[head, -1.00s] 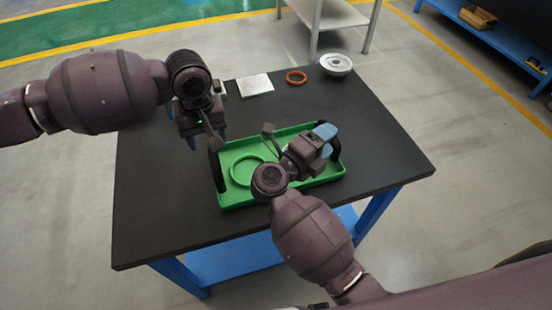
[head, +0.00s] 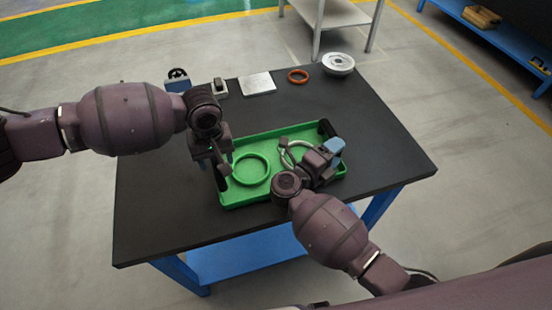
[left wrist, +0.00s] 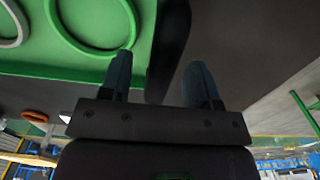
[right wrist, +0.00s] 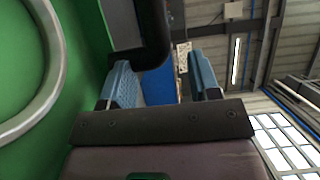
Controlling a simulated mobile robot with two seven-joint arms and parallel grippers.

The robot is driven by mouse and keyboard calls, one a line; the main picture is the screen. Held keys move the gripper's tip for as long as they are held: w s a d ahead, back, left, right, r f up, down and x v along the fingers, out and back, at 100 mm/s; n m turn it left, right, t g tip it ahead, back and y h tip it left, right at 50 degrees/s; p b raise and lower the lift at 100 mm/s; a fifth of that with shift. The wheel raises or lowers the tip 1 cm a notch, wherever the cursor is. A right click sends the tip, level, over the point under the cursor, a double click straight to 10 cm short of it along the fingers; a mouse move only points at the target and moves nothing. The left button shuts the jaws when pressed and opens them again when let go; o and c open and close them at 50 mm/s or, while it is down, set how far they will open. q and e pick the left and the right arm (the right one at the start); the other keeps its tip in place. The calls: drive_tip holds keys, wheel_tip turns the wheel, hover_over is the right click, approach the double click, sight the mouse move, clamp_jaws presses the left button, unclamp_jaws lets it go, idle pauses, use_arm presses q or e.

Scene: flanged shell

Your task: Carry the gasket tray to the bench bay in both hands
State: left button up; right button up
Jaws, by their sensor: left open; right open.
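The green gasket tray (head: 272,182) lies on the dark table, with a black handle at each end. My left gripper (head: 212,165) is open at the left handle (head: 221,180). In the left wrist view that handle (left wrist: 170,50) lies in line with the gap between the fingers (left wrist: 160,82). My right gripper (head: 334,146) is open by the right handle (head: 324,128). In the right wrist view that handle (right wrist: 154,35) lies ahead of the gap between the fingers (right wrist: 163,85). Contact cannot be told at either handle. A green ring (head: 237,168) and a pale grey ring (head: 285,155) lie in the tray.
On the table (head: 160,225) behind the tray are a silver plate (head: 257,84), an orange ring (head: 298,76), a silver flanged part (head: 338,64) and a small grey block (head: 220,87). A blue-and-black item (head: 177,80) stands at the back left. The table's front is clear.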

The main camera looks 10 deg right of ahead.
use_arm(q)
drive_tip(key=shift+f, duration=1.2)
use_arm(e)
drive_tip(key=shift+x, duration=1.55)
use_arm(q)
clamp_jaws()
use_arm(e)
clamp_jaws()
use_arm(q)
drive_tip(key=shift+r, duration=0.1)
use_arm(e)
drive_tip(key=shift+r, duration=0.1)
